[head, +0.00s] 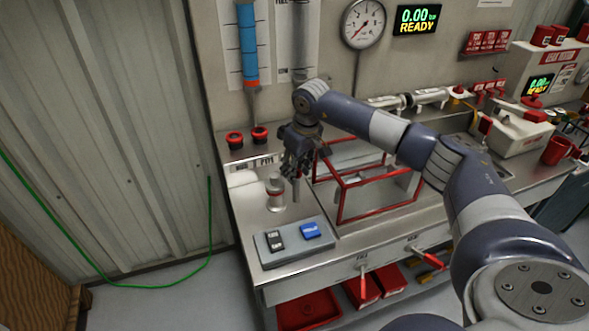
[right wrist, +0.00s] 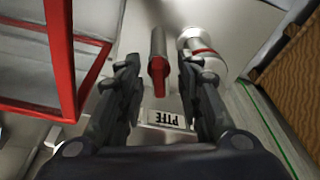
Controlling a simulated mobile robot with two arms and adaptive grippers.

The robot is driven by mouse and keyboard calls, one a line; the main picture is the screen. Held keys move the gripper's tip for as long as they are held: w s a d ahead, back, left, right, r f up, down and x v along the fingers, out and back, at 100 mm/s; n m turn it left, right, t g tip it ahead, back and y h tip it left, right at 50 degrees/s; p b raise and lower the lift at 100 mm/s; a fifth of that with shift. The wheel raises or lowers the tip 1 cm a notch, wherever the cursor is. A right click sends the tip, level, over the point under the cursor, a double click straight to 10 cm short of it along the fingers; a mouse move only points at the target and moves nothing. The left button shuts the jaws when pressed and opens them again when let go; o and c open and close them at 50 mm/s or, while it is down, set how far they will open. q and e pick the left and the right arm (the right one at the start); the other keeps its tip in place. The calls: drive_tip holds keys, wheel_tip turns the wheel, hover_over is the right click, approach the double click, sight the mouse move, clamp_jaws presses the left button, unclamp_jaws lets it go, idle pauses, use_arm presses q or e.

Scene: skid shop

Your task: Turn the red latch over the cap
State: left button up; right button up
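My right gripper (head: 294,160) points down over the left part of the steel bench, beside the red frame. In the right wrist view its fingers (right wrist: 163,88) are apart, with a gap on both sides of a red-ended grey metal piece (right wrist: 158,72), which looks like the latch. I cannot tell its height relative to the fingertips. A pale cylinder with a red band (head: 275,193) stands just left of the gripper; it also shows beside the right finger in the wrist view (right wrist: 199,47). Which part is the cap is not clear. My left gripper is out of view.
A red-edged open frame (head: 347,208) stands close to the right of the gripper. A grey button box (head: 293,243) sits at the bench's front left. Two red-rimmed cups (head: 235,140) are behind. A PTFE label (right wrist: 171,119) lies near the fingers. Bare bench lies around the cylinder.

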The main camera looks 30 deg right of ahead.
drive_tip(key=shift+r+p, duration=2)
drive_tip(key=shift+r, duration=1.7)
